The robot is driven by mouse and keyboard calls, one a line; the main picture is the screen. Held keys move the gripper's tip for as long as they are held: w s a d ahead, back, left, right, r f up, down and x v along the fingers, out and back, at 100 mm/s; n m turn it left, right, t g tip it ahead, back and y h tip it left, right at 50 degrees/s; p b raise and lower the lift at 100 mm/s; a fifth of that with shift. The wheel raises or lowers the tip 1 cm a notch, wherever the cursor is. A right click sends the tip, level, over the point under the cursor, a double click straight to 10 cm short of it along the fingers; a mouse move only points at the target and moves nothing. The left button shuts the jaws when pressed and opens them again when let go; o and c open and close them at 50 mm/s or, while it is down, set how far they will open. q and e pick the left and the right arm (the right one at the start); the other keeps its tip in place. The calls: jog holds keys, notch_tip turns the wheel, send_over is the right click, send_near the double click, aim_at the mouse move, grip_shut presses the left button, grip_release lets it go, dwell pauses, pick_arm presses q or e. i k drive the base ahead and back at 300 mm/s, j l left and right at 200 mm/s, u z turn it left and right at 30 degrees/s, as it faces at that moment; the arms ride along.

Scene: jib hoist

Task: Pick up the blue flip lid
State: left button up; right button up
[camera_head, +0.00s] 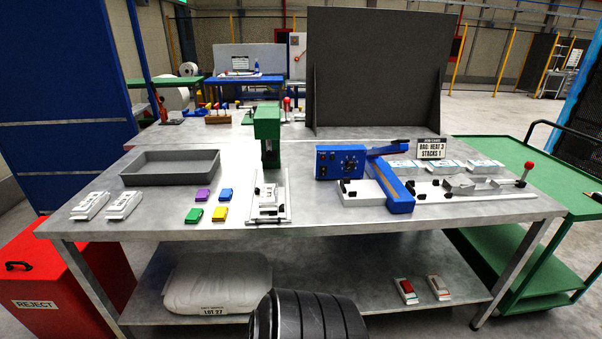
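The blue flip lid (225,195) is a small blue piece lying on the grey metal table (300,228), left of centre. It is the back right one of a group of small coloured lids. A purple lid (203,195) lies to its left, a yellow lid (220,213) just in front of it, and a green lid (194,215) to the front left. The lids look apart from each other. Neither of my grippers shows in the head view. Nothing covers the blue lid.
A dark grey tray (172,180) lies behind the lids. White parts (124,205) lie to their left. A green press (267,135) with a white fixture stands close on their right. A blue machine (342,161) stands farther right. The table front before the lids is clear.

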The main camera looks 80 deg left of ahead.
aim_at(226, 193)
jog(key=u, duration=3)
